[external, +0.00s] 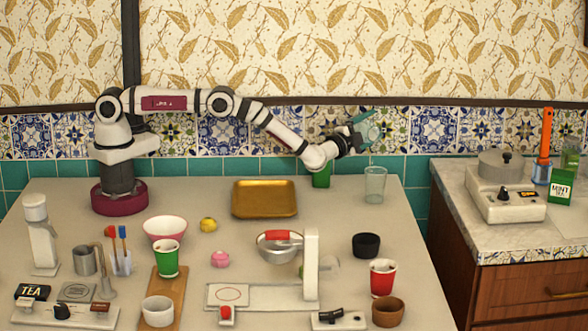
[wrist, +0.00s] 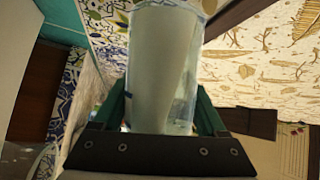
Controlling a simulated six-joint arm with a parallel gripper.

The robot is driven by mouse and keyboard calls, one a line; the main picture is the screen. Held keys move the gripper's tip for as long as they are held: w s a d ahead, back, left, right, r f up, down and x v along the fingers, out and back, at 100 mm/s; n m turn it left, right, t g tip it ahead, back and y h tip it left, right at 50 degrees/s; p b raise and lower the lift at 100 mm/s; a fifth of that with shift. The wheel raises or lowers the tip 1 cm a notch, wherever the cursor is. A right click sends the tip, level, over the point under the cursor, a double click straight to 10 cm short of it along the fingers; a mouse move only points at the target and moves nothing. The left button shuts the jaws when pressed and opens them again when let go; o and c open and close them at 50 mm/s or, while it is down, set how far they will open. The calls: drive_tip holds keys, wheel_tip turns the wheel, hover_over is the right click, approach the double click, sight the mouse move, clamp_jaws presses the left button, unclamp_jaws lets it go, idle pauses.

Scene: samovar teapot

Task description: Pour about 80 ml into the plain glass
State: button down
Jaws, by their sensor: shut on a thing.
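My gripper (wrist: 163,118) is shut on a clear glass vessel (wrist: 158,70), which fills the middle of the wrist view. A pale, cloudy area inside it has a slanted edge; it looks like liquid. In the external view my gripper (external: 358,135) holds this vessel (external: 371,131) tilted, high above the table. The plain glass (external: 375,184) stands upright on the table's right back part, below the held vessel and apart from it. A clear rim (wrist: 25,160) at the wrist view's lower left may be this glass. I cannot make out a stream or the level in the glass.
A green object (external: 321,180) stands behind my wrist, partly hidden. A gold tray (external: 264,213) lies to the left. A black bowl (external: 366,245) and a red cup (external: 383,278) stand in front of the plain glass. The table between the glass and the black bowl is clear.

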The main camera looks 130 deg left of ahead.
drive_tip(key=shift+r+m, duration=0.2)
drive_tip(key=shift+m, duration=0.2)
idle(0.3)
drive_tip(key=shift+s+a, duration=0.1)
drive_tip(key=shift+s, duration=0.15)
drive_tip(key=shift+s+a+r+y, duration=0.15)
drive_tip(key=shift+s+a+y, duration=0.1)
drive_tip(key=shift+s+y, duration=0.1)
drive_tip(key=shift+s+r+m+t, duration=0.1)
drive_tip(key=shift+r+m+t, duration=0.25)
drive_tip(key=shift+m, duration=0.35)
idle(0.9)
drive_tip(key=shift+s+a+f+m+t, duration=0.1)
drive_tip(key=shift+f+m+t, duration=0.15)
drive_tip(key=shift+f+m, duration=0.05)
idle(0.5)
drive_tip(key=shift+r, duration=0.1)
